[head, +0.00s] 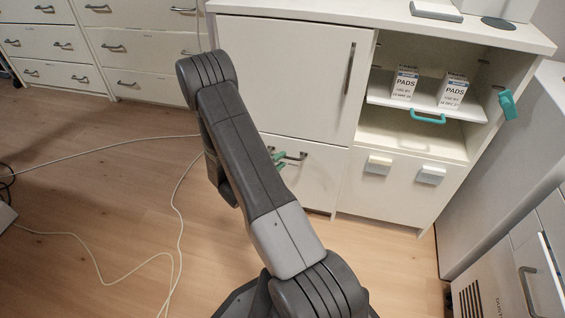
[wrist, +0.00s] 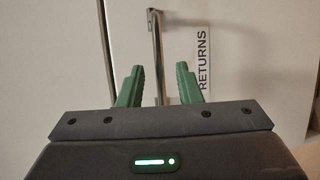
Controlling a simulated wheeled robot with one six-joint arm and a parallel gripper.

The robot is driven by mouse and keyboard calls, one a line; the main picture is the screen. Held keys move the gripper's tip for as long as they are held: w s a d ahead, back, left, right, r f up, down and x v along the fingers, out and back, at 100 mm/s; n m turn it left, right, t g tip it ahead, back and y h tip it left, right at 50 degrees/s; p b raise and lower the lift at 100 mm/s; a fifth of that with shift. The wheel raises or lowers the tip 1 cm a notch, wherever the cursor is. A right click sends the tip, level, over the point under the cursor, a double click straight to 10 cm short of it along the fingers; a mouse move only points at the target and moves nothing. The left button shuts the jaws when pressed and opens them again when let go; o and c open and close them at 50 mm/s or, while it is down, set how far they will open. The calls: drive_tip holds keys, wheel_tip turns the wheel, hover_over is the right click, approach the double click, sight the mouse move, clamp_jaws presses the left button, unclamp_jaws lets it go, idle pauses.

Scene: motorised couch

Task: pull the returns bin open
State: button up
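The returns bin (head: 311,183) is a white front low in the cabinet in the head view, partly hidden behind my arm. It looks closed. Its metal bar handle (head: 295,156) shows beside my gripper's green fingers (head: 279,159). In the wrist view the handle (wrist: 157,50) runs upright between the two fingers of my gripper (wrist: 160,67), with a gap on each side. My gripper is open and not clamped on it. The RETURNS label (wrist: 204,58) is to the right of the handle, partly covered by the right finger.
A closed cabinet door (head: 290,75) is above the bin. To the right, an open compartment has a shelf (head: 380,93) with two PADS boxes (head: 404,84) and a teal handle (head: 428,118). Cables (head: 120,150) lie on the wooden floor at left. Bare floor (head: 385,245) lies before the cabinet.

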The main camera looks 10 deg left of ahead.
drive_tip(key=shift+x, duration=0.95)
drive_tip(key=shift+c, duration=0.2)
clamp_jaws()
drive_tip(key=s+p, duration=0.3)
drive_tip(key=s, duration=1.7)
drive_tip(key=shift+a+p, duration=0.3)
drive_tip(key=shift+a, duration=0.05)
drive_tip(key=shift+s, duration=0.1)
